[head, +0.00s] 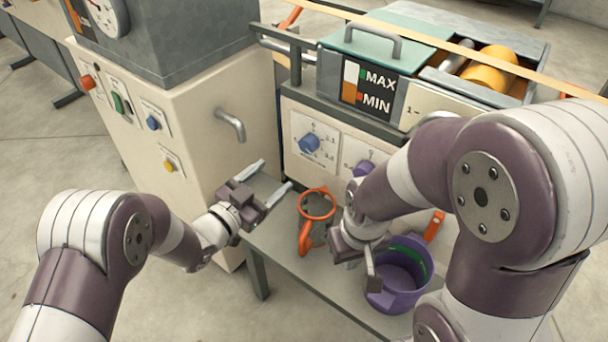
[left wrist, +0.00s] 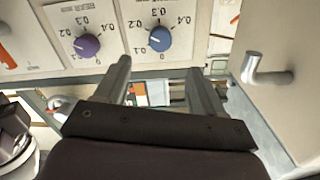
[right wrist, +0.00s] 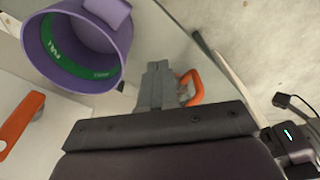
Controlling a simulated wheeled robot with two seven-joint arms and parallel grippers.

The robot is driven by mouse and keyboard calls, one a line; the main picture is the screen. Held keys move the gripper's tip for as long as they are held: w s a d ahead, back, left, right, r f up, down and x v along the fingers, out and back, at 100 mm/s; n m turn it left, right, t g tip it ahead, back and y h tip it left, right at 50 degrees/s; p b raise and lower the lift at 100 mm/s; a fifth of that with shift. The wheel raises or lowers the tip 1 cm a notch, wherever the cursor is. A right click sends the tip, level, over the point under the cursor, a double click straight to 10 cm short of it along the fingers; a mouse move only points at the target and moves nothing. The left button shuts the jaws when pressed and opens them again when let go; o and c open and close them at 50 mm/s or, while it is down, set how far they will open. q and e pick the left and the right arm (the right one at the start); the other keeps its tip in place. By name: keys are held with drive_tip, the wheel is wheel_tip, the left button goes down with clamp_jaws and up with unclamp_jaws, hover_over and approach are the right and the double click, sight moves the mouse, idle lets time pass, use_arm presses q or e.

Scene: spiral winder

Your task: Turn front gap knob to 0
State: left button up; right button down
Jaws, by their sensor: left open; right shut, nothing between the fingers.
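On the cream machine front, a blue knob (head: 309,143) and a purple knob (head: 364,170) sit side by side on white dial plates. Both dials also show upside down in the left wrist view, purple knob (left wrist: 87,45) and blue knob (left wrist: 160,38). Their scales carry marks from 0 to 0.4. The white marks on both knobs seem to point near 0.1–0.2. The plate titles are too small to tell which is the front gap. My left gripper (head: 276,176) is open and empty, below and left of the blue knob. My right gripper (head: 372,278) is shut and empty, beside the purple pot.
A bent metal handle (head: 231,124) sticks out from the cabinet at left. My right arm partly covers the purple knob.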

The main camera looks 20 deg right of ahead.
sight(305, 147)
use_arm(q)
drive_tip(key=b+x, duration=0.3)
drive_tip(key=x, duration=0.8)
drive_tip(key=shift+b, duration=0.35)
drive_tip(key=shift+w+d+r, duration=0.15)
drive_tip(key=shift+w+d, duration=0.3)
drive_tip(key=shift+d, duration=0.1)
drive_tip(key=shift+c, duration=0.4)
drive_tip(key=c, duration=1)
